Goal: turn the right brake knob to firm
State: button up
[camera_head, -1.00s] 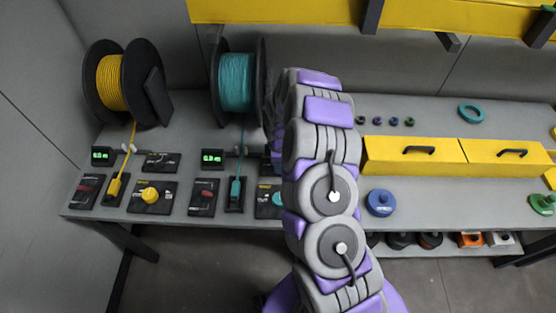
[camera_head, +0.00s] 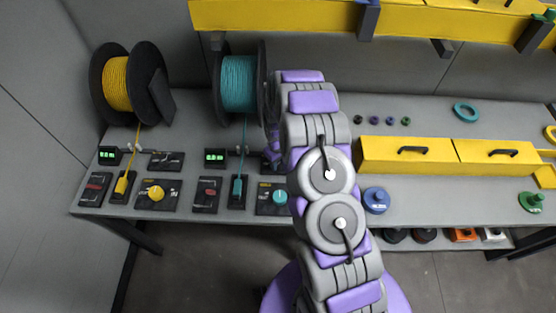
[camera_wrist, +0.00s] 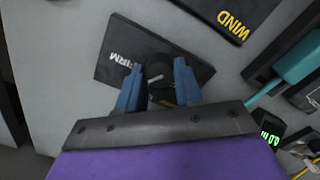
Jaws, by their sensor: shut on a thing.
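The right brake knob (camera_wrist: 158,68) is dark and sits on a black plate (camera_wrist: 120,55) marked FIRM at its left in the wrist view. A second, yellow marking at the knob's lower side is mostly covered. My gripper (camera_wrist: 158,86) has its two blue fingers closed on either side of the knob. In the head view, my arm hides most of this knob and the fingertips. The right station's teal spool (camera_head: 239,84) stands behind, with its teal line running down to a teal clamp (camera_head: 238,188).
A plate marked WIND (camera_wrist: 232,18) lies near the brake plate. A teal knob (camera_head: 279,197) is in front of it, close to my arm. The left station has a yellow spool (camera_head: 117,84) and yellow knob (camera_head: 156,193). Yellow drawers (camera_head: 400,160) and a blue piece (camera_head: 376,200) are to the right.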

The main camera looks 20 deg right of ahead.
jog(key=m, duration=0.2)
jog(key=m+p, duration=0.1)
jog(key=m, duration=0.1)
jog(key=shift+w+r+m, duration=0.1)
jog(key=shift+w+m, duration=0.1)
jog(key=shift+m, duration=0.1)
jog(key=shift+p, duration=0.3)
jog(key=o, duration=1)
jog(key=shift+s, duration=0.1)
jog(key=shift+o, duration=0.2)
notch_tip(320, 180, up, 17)
jog(key=shift+p, duration=0.45)
